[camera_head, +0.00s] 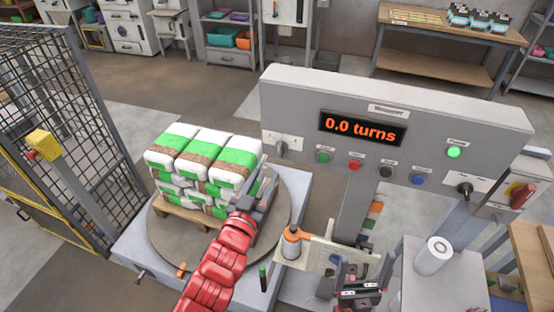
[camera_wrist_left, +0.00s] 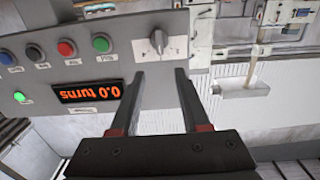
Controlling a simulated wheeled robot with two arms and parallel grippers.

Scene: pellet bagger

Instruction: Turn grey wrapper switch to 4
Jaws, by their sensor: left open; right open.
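The grey wrapper switch (camera_head: 282,148) is a small grey knob on a light plate at the left end of the grey control panel (camera_head: 300,95). In the left wrist view the switch (camera_wrist_left: 158,41) shows upside down, beyond the fingertips and roughly in line with the gap between them. Its position marks are too small to read. My left gripper (camera_head: 267,182) is open and empty, below the switch and apart from it, beside the stacked bags. It also shows in the left wrist view (camera_wrist_left: 160,74). My right gripper (camera_head: 362,270) is open and empty at the lower middle.
The panel display (camera_head: 362,127) reads 0.0 turns. A row of buttons, including a red button (camera_head: 355,165), and a lit green lamp (camera_head: 454,152) share the panel. Green-and-white bags (camera_head: 205,150) stand on a pallet on the turntable (camera_head: 160,232). A white roll (camera_head: 433,256) stands right.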

